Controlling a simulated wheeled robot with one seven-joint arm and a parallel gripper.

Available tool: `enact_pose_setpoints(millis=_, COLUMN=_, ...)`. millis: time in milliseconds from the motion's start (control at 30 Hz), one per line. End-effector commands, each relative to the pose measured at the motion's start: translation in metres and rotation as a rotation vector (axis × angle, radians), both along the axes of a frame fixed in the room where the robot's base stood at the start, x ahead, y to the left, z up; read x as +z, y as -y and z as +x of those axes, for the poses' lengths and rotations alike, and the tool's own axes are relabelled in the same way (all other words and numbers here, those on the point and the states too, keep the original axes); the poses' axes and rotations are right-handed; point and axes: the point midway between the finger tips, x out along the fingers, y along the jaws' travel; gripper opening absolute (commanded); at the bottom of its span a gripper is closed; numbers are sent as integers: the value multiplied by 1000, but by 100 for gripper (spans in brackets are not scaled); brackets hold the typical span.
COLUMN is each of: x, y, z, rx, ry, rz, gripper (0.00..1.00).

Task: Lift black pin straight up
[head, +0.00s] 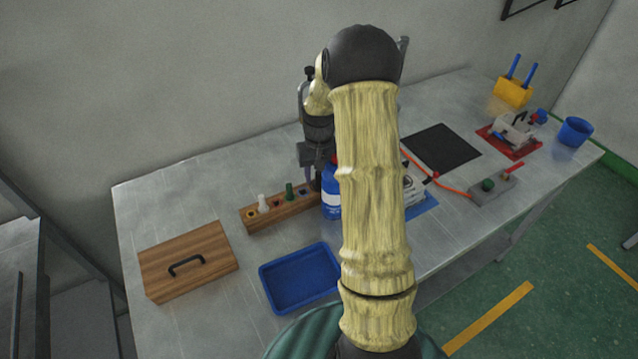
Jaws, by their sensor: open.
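A wooden block (270,218) with a row of holes stands on the metal table, left of my arm. A white pin (263,203) and a green pin (289,191) stand upright in it. A dark upright shape at the block's right end looks like the black pin (316,183), but it is small and partly hidden. My gripper (314,172) is open and points down over that right end. Whether its fingers are around the pin or touch it cannot be told from this view.
A blue bottle (331,203) stands close to the block's right end. A black mat (441,148), a grey block (492,190) and a blue cup (575,131) are to the right.

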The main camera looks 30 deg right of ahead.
Motion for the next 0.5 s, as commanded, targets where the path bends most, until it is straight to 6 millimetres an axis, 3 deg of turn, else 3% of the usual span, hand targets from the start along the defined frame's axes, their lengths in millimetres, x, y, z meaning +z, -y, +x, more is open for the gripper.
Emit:
enact_pose_setpoints(millis=433, x=0, y=-1, z=0, rx=1, ry=1, rz=0, gripper=45)
enact_pose_setpoints(millis=500, x=0, y=-1, z=0, rx=1, ry=1, rz=0, gripper=35)
